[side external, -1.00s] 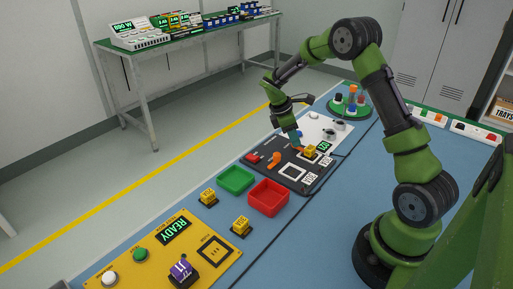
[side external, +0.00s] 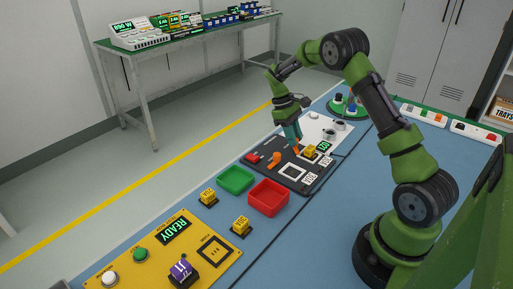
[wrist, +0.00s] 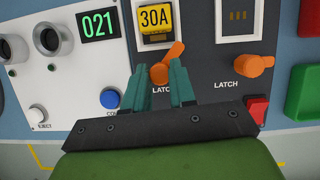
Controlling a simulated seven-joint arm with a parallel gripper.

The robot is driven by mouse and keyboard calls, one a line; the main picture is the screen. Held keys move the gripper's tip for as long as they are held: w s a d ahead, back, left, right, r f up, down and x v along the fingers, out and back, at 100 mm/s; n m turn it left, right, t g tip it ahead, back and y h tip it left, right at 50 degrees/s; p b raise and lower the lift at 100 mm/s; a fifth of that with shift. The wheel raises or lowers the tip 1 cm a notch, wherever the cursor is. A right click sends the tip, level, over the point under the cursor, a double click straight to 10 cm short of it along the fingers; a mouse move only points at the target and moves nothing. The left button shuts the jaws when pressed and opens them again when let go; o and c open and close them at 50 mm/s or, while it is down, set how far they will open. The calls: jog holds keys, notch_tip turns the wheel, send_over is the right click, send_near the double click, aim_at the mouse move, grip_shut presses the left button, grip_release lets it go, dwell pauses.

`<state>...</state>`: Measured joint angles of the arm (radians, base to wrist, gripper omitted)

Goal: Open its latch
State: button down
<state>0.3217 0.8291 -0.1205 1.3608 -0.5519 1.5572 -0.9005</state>
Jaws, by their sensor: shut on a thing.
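In the wrist view, an orange latch lever (wrist: 175,49) sits on the dark panel just below a yellow block marked 30A (wrist: 155,17), which rests in a pale-framed slot. The lever slants from upper right to lower left. My gripper (wrist: 160,74) has its teal fingers closed on either side of the lever's lower end. The fingers partly hide the LATCH label. In the side external view, my gripper (side external: 296,146) reaches down to this lever beside the yellow block (side external: 310,151).
A second orange latch lever (wrist: 254,66) stands beside an empty slot, with a red button (wrist: 257,108) below. A white panel with a display reading 021 (wrist: 98,24) lies left. Green (side external: 236,179) and red (side external: 268,197) trays and the turntable (side external: 349,115) are nearby.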

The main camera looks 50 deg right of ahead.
jog(key=m+y, duration=0.1)
jog(key=m, duration=0.3)
jog(key=shift+d+m+y, duration=0.1)
jog(key=shift+m+y, duration=0.3)
jog(key=shift+d+m+t+y, duration=0.1)
jog(key=shift+m+t+y, duration=0.3)
jog(key=shift+m, duration=0.85)
jog(key=shift+m+t+y, duration=0.3)
jog(key=shift+m+y, duration=0.1)
jog(key=shift+m, duration=0.85)
jog(key=c, duration=0.9)
grip_release()
jog(key=shift+s, duration=0.1)
jog(key=shift+c, duration=0.2)
jog(key=v, duration=1.7)
